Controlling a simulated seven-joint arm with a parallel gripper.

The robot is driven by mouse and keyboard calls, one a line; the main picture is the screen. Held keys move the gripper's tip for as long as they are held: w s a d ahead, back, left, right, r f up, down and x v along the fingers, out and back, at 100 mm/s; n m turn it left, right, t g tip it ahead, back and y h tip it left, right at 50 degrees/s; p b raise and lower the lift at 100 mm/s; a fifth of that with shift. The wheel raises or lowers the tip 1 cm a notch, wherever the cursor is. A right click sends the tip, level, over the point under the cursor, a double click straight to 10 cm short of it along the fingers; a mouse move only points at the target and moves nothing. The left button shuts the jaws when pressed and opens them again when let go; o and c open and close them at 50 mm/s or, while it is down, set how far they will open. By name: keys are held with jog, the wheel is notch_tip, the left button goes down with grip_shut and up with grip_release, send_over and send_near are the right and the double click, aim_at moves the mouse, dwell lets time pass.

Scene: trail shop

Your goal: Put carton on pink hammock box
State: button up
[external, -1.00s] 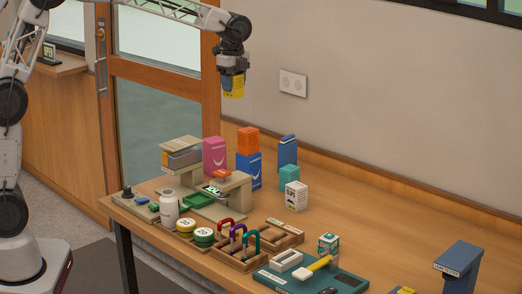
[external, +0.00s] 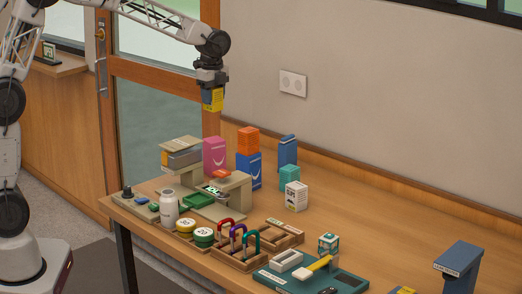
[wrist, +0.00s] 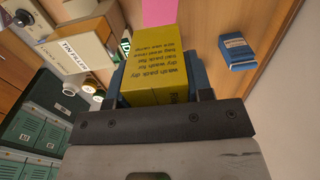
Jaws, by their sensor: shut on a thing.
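The yellow carton (external: 214,101) hangs in my gripper (external: 212,88), high above the back of the table. In the wrist view the carton (wrist: 155,60) shows dark print and sits between the two blue fingers of my gripper (wrist: 156,85), which is shut on it. The pink hammock box (external: 214,155) stands upright at the back left of the table, well below the carton and apart from it. In the wrist view a pink patch, likely this box (wrist: 159,11), shows at the top edge, partly hidden behind the carton.
An orange box (external: 248,142) sits on a blue box (external: 249,170) right of the pink one. A beige stand (external: 180,150) is at its left. Another blue box (external: 287,150), a teal box (external: 289,178) and a white carton (external: 296,196) stand further right. The table's right middle is clear.

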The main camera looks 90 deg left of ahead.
send_over(216, 140)
jog(key=shift+a+f, duration=0.2)
jog(key=shift+f, duration=2.95)
jog(key=shift+f, duration=1.85)
jog(key=shift+f, duration=0.15)
jog(key=o, duration=1)
jog(key=shift+r, duration=6.15)
